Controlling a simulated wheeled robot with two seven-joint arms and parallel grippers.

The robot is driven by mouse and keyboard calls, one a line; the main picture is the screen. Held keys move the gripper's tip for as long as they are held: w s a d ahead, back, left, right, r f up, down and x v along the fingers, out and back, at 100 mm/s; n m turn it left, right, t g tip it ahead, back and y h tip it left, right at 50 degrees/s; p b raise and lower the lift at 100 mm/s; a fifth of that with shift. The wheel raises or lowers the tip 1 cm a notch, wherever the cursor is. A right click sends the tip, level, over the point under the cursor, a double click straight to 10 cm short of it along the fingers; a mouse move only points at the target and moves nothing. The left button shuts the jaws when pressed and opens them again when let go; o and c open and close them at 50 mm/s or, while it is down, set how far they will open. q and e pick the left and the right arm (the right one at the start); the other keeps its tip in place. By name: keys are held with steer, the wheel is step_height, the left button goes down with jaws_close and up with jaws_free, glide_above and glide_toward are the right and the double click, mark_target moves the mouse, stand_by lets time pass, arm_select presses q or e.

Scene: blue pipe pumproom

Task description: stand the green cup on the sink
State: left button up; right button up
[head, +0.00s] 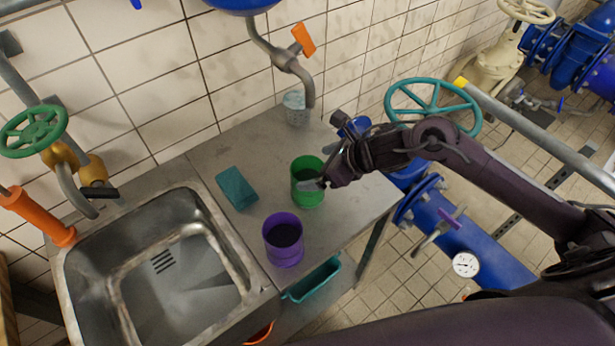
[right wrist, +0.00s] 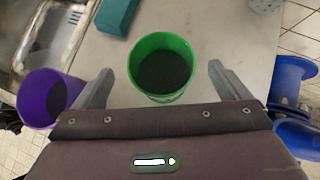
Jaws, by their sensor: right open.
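The green cup (head: 307,182) stands upright on the steel counter to the right of the sink. The sink (head: 250,262) is a steel basin at the left of the head view. My right gripper (head: 318,184) is at the cup's right side. In the right wrist view the open fingers of my right gripper (right wrist: 155,90) lie on either side of the green cup (right wrist: 162,70), with a gap to each side. The cup's mouth is open and its inside is dark. My left gripper is not in view.
A purple cup (head: 284,240) stands close to the green cup, toward the front edge. A teal block (head: 236,188) lies between the sink and the green cup. A grey perforated cup (head: 297,108) stands by the wall. Blue pipes (head: 470,240) run right of the counter.

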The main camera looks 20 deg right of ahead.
mark_target(295, 172)
steer(key=p+x, duration=0.2)
steer(key=x, duration=0.3)
steer(key=shift+w+a+f, duration=0.1)
steer(key=shift+w, duration=0.05)
steer(key=shift+w+a+f, duration=0.15)
steer(key=shift+w+f, duration=0.05)
steer(key=shift+f, duration=0.25)
steer(key=c, duration=1.2)
